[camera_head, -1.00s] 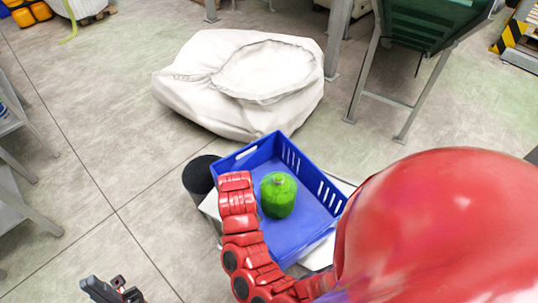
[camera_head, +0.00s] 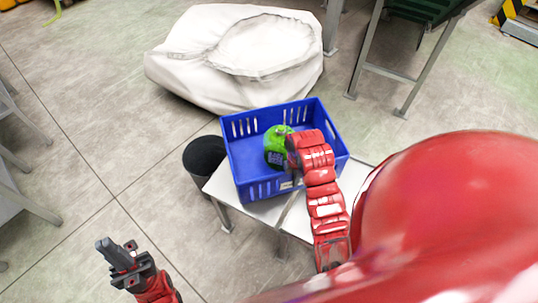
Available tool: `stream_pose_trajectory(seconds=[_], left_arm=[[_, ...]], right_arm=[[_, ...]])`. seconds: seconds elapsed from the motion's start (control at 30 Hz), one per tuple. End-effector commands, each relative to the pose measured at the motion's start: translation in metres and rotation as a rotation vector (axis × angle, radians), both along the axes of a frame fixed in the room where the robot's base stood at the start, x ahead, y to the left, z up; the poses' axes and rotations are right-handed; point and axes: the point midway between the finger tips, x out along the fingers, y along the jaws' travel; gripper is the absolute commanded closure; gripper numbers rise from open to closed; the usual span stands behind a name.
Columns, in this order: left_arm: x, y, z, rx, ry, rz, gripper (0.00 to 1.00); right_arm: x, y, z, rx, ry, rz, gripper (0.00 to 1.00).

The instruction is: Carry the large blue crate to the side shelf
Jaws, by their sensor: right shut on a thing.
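The large blue crate (camera_head: 240,172) stands on a small white-topped table (camera_head: 218,188). A green container (camera_head: 272,150) is inside the crate, partly hidden by my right arm. My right gripper (camera_head: 296,172) points down at the crate's near wall, beside the green container. It is shut, seemingly on the near rim, but my own wrist hides the fingertips. My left gripper (camera_head: 116,248) is over bare floor at lower left, apart from the crate. Its jaw gap is not clear.
A black bin (camera_head: 204,158) stands close left of the table. A large white sack (camera_head: 235,55) lies behind the crate. Grey shelving (camera_head: 22,125) runs along the left edge. A green hopper on metal legs (camera_head: 385,65) stands at back right. The floor at left is clear.

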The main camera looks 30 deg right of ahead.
Motion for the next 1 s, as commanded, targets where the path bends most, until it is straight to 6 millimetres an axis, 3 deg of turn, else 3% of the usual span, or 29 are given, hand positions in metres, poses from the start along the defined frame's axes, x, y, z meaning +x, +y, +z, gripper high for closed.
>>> stream_pose_trajectory(seconds=[0.27, 0.7, 1.0], left_arm=[[0.000, 0.000, -0.014, 0.000, 0.000, 0.000, 1.00], [0.000, 0.000, 0.004, 0.000, 0.000, 0.000, 1.00], [0.000, 0.000, 0.006, 0.000, 0.000, 0.000, 1.00]], right_arm=[[0.040, 0.032, -0.004, 0.002, -0.014, 0.024, 1.00], [0.102, 0.089, -0.007, 0.001, -0.009, 0.018, 1.00], [0.117, 0.101, -0.011, -0.001, -0.011, 0.014, 1.00]])
